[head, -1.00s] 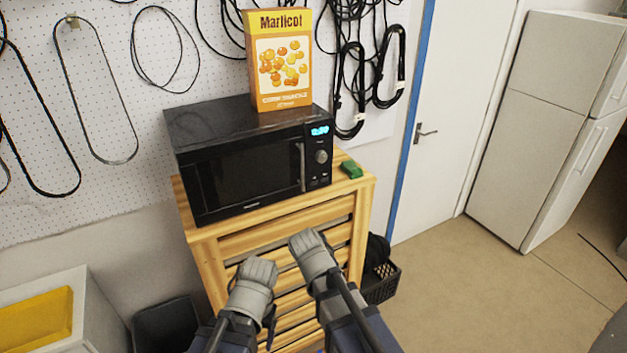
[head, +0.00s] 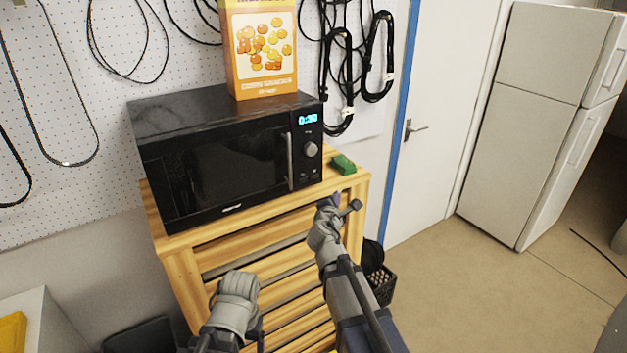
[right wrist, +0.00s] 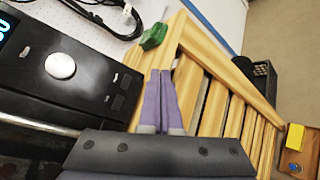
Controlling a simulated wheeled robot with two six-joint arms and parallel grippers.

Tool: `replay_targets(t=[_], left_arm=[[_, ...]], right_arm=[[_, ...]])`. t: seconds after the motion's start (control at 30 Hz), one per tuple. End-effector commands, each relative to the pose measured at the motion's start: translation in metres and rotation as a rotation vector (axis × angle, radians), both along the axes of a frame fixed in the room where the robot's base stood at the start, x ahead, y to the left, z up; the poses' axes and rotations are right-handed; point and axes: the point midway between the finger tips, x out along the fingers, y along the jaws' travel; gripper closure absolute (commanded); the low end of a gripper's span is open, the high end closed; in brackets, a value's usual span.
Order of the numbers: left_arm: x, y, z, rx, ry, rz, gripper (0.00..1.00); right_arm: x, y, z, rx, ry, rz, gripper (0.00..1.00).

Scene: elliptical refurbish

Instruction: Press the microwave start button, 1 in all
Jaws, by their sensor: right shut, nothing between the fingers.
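The black microwave (head: 222,160) stands on a slatted wooden cabinet. Its right-hand panel has a lit blue display (head: 308,118), a round silver knob (head: 311,150) and small buttons (head: 309,175) below. In the right wrist view the knob (right wrist: 60,66) and buttons (right wrist: 122,90) lie left of the fingers; I cannot read which button is start. My right gripper (head: 337,200) is shut and empty, its purple fingers (right wrist: 160,90) together, in front of the cabinet's right part, below and right of the buttons, apart from the panel. My left gripper (head: 237,290) is lower left; its fingers are hidden.
The wooden cabinet (head: 180,265) has a green item (head: 343,164) on top, right of the microwave. An orange snack box (head: 262,60) stands on the microwave. Cables hang on the pegboard behind. A black crate (head: 382,286) sits beside the cabinet; open floor lies to the right.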

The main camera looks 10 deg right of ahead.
Motion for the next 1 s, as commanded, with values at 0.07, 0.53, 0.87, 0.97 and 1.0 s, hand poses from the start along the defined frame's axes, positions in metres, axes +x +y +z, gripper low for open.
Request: replay_targets(t=[0.07,0.53,0.87,0.97,1.0], left_arm=[[0.0,0.0,0.001,0.0,0.0,0.0,0.2],[0.0,0.0,0.001,0.0,0.0,0.0,0.2],[0.0,0.0,0.001,0.0,0.0,0.0,0.2],[0.0,0.0,0.001,0.0,0.0,0.0,0.2],[0.0,0.0,0.001,0.0,0.0,0.0,0.2]], right_arm=[[0.0,0.0,0.0,0.001,0.0,-0.001,1.0],[0.012,0.004,0.0,0.005,0.0,-0.002,1.0],[0.05,0.018,0.0,0.006,0.001,-0.002,1.0],[0.063,0.023,0.0,0.005,0.0,-0.001,1.0],[0.068,0.024,0.0,0.006,0.0,-0.002,1.0]])
